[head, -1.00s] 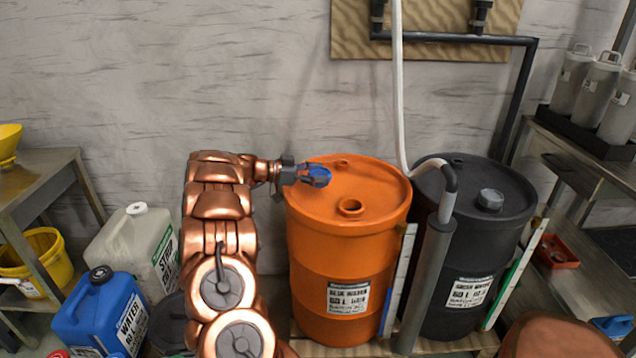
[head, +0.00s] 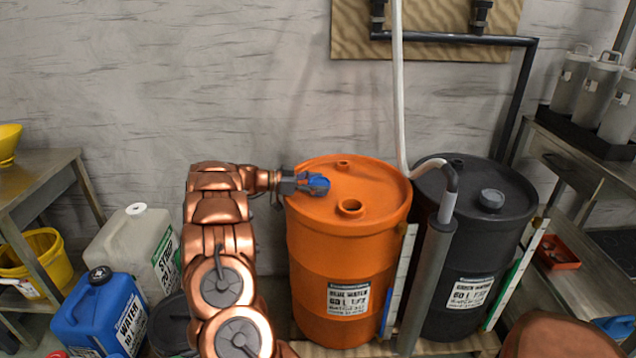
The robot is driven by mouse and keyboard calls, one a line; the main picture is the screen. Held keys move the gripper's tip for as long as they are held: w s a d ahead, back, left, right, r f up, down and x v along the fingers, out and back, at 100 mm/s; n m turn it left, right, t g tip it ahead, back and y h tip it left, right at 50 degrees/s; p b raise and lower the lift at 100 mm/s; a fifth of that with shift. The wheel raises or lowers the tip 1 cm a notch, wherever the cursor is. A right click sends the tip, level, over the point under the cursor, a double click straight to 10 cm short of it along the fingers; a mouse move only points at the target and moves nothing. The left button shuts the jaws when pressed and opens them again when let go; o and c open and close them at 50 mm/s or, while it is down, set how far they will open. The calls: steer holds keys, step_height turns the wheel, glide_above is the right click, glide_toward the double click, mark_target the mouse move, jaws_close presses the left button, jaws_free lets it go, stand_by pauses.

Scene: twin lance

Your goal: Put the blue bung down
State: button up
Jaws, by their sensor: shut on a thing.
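The blue bung (head: 316,182) is between the fingers of my gripper (head: 318,185), at the left part of the orange drum's top. My gripper is shut on it. The orange drum (head: 346,255) has a label reading blue and an open round hole in its lid, to the right of and a little nearer than the bung. Whether the bung touches the lid I cannot tell. The fingers hide part of the bung.
A black drum (head: 470,250) with a grey bung (head: 491,200) stands to the right. A white pipe (head: 398,90) runs down between the drums into a grey lance (head: 425,285). Blue (head: 100,315) and pale (head: 130,250) jerrycans stand at the left.

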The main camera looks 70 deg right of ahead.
steer(key=o, duration=1)
steer(key=shift+r, duration=0.1)
steer(key=p+v, duration=0.1)
steer(key=v, duration=1.1)
